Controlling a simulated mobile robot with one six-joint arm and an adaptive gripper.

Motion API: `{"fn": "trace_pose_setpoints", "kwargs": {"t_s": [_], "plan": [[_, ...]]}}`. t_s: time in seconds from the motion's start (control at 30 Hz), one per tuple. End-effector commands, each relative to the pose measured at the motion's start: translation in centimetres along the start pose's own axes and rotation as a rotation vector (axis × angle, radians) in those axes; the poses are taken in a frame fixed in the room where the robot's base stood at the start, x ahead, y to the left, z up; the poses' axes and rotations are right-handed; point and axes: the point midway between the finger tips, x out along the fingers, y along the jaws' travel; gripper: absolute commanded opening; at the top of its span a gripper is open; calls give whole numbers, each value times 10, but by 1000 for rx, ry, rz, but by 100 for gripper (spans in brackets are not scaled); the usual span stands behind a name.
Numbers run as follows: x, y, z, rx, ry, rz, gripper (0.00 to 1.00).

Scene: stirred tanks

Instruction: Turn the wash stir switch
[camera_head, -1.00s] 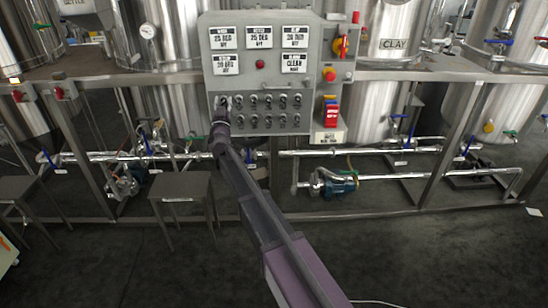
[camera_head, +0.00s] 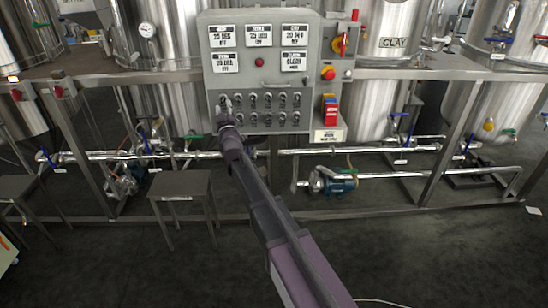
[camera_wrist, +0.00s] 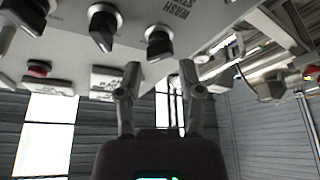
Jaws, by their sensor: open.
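The grey control panel (camera_head: 202,75) carries two rows of black switches under its white displays. My gripper (camera_head: 226,108) is at the left end of these rows and covers part of them. In the wrist view my gripper (camera_wrist: 158,64) is open, one finger on each side of a black switch knob (camera_wrist: 158,43). A partly cut-off, upside-down label reading "WASH" (camera_wrist: 178,10) is beside this knob. The knob is close to the fingertips; I cannot tell whether they touch it.
Another black knob (camera_wrist: 102,27) is close to the left finger. A red emergency button (camera_head: 328,73) and a red-yellow switch (camera_head: 340,44) are on the panel's right side. Steel tanks (camera_head: 390,35), a frame rail (camera_head: 430,75) and pipes stand around. A small table (camera_head: 180,184) stands at the left.

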Motion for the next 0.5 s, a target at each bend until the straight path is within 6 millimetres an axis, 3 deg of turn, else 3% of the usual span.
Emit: {"fn": "trace_pose_setpoints", "kwargs": {"t_s": [0.03, 0.5], "plan": [[-12, 0, 1, 1, 0, 0, 49], [-76, 0, 1, 2, 0, 1, 49]]}}
